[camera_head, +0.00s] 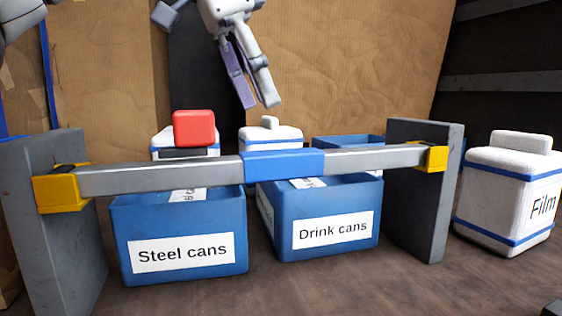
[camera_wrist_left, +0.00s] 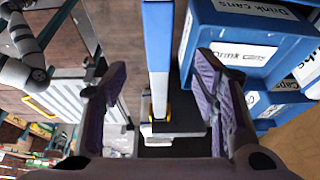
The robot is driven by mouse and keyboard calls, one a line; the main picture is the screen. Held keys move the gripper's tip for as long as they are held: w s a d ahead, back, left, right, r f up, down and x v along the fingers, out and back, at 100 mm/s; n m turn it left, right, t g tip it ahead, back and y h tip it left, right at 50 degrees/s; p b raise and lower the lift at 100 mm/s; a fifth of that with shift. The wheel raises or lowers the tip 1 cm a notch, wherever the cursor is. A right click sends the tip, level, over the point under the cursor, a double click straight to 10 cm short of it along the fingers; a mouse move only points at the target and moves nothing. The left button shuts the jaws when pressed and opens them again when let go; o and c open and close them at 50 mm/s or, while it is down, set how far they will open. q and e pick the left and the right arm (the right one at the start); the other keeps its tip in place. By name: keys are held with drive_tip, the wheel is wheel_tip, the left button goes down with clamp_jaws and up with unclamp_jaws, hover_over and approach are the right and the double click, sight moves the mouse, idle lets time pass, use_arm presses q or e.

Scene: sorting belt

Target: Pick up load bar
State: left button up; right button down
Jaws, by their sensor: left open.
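The load bar (camera_head: 283,165) is a long grey bar with a blue middle sleeve. It lies level across two grey uprights, its ends in yellow brackets (camera_head: 57,190). In the left wrist view the bar's blue part (camera_wrist_left: 158,40) runs lengthwise through the gap between my fingers, beyond the fingertips. My left gripper (camera_head: 257,104) is open and empty, pointing down above the blue sleeve and apart from it. Its two purple-padded fingers also show in the left wrist view (camera_wrist_left: 160,76). My right gripper is not seen.
Blue bins labelled "Steel cans" (camera_head: 180,227) and "Drink cans" (camera_head: 322,209) stand under and behind the bar. A red block (camera_head: 194,128) shows behind it. A white "Film" container (camera_head: 507,208) stands right of the right upright (camera_head: 424,200).

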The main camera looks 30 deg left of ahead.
sight(277, 152)
use_arm(q)
drive_tip(key=x, duration=0.9)
drive_tip(key=shift+s+a+f+b, duration=0.2)
drive_tip(key=shift+s+a+b, duration=0.1)
drive_tip(key=shift+s, duration=0.1)
drive_tip(key=shift+r, duration=0.1)
clamp_jaws()
